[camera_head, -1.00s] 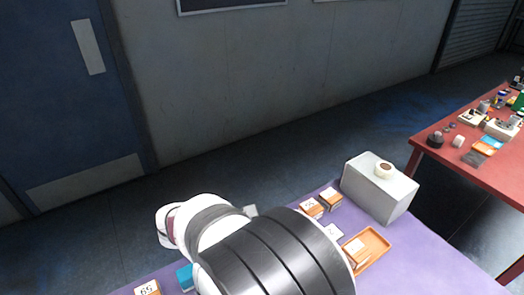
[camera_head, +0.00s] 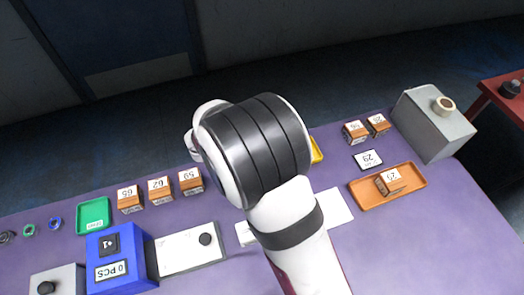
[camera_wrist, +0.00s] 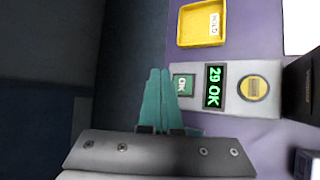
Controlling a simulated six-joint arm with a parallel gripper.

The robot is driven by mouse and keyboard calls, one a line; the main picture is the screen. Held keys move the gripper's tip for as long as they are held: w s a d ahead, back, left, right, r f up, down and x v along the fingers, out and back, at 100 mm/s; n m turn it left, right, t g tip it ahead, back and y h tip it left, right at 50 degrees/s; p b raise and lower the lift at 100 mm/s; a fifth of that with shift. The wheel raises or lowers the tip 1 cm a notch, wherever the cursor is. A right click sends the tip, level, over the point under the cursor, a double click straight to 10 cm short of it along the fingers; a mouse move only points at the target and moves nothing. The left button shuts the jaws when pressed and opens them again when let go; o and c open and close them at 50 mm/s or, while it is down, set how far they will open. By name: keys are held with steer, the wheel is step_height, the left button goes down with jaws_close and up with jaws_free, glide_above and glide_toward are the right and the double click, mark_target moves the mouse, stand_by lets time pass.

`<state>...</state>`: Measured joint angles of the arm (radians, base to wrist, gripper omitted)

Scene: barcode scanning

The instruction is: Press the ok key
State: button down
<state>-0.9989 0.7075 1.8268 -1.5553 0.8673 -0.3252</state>
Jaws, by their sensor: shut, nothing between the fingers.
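In the wrist view, the ok key (camera_wrist: 183,85) is a dark green square marked OK at the left end of a grey device (camera_wrist: 236,104). The device's display (camera_wrist: 214,88) reads "29 OK" in green. A round yellow button (camera_wrist: 253,88) is at its right. My gripper (camera_wrist: 159,71) has teal fingers, shut together and empty, with the tips just left of the ok key. I cannot tell whether they touch the key. In the head view my arm hides the gripper and the ok key.
A yellow tray (camera_wrist: 201,25) marked HOLD is beyond the device. In the head view, an orange tray (camera_head: 415,188) holds a small box, and a grey block (camera_head: 433,125) stands behind it. Labelled boxes (camera_head: 160,190), a green tray (camera_head: 93,214) and a blue counter (camera_head: 118,262) are left.

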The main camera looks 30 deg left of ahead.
steer(key=shift+f, duration=2.5)
steer(key=shift+f, duration=0.4)
steer(key=shift+f, duration=0.45)
stand_by(0.4)
steer(key=shift+r, duration=0.9)
steer(key=shift+r, duration=2.5)
